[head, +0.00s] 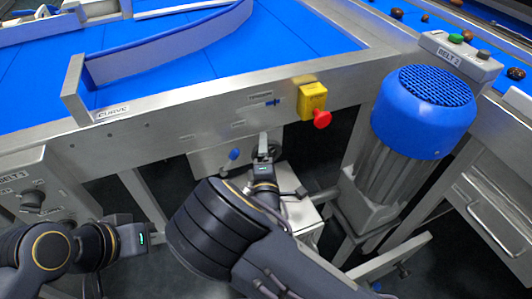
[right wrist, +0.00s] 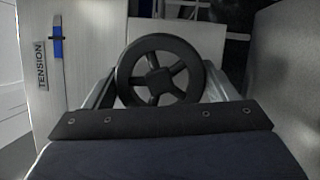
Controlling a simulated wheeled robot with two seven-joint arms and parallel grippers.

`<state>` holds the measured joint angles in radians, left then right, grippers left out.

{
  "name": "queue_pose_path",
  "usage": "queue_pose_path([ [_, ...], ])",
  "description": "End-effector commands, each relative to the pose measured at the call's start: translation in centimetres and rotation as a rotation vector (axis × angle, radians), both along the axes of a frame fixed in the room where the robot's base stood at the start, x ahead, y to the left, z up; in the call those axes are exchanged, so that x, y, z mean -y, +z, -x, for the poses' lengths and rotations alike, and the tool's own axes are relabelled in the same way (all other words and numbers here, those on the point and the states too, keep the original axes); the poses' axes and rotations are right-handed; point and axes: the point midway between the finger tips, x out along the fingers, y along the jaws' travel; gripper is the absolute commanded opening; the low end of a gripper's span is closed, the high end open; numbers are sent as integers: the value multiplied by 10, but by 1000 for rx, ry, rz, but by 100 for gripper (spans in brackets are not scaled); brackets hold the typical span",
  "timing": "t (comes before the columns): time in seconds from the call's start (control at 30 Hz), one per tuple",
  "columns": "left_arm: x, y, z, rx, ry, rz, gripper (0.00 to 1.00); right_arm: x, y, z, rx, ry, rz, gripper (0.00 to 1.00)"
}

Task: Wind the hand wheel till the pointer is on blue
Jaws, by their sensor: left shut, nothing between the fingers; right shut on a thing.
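The black hand wheel (right wrist: 160,70), with several spokes, shows clearly in the right wrist view. In the head view the wheel (head: 276,151) is partly hidden behind my right gripper (head: 264,150), which is shut on it below the conveyor frame. A slot with a blue mark (right wrist: 57,41) lies beside the TENSION label (right wrist: 41,65). In the head view this blue mark (head: 271,103) is tiny, and I cannot make out a separate pointer. My left gripper (head: 156,239) is shut and empty, low at the left, away from the wheel.
A yellow box with a red button (head: 321,119) sits right of the wheel. A blue motor (head: 423,110) stands further right. The blue belt (head: 210,60) has a curved guide.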

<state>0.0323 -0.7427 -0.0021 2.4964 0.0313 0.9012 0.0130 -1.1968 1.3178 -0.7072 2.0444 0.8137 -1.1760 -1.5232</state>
Motion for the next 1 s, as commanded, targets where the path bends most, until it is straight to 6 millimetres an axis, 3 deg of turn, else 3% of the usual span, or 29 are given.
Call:
queue_pose_path([
  [0.3,0,0,0,0,0,0,0,0,-1,0,-1,0,2,56],
  [0.33,0,0,0,0,0,0,0,0,-1,0,-1,0,2,82],
  [0.47,0,0,0,0,0,0,0,0,0,0,-1,0,1,99],
  [0.77,0,1,0,0,0,0,0,-1,-1,4,-2,2,1,100],
  [1.0,0,5,0,0,0,0,0,-1,-2,42,-3,4,2,100],
])
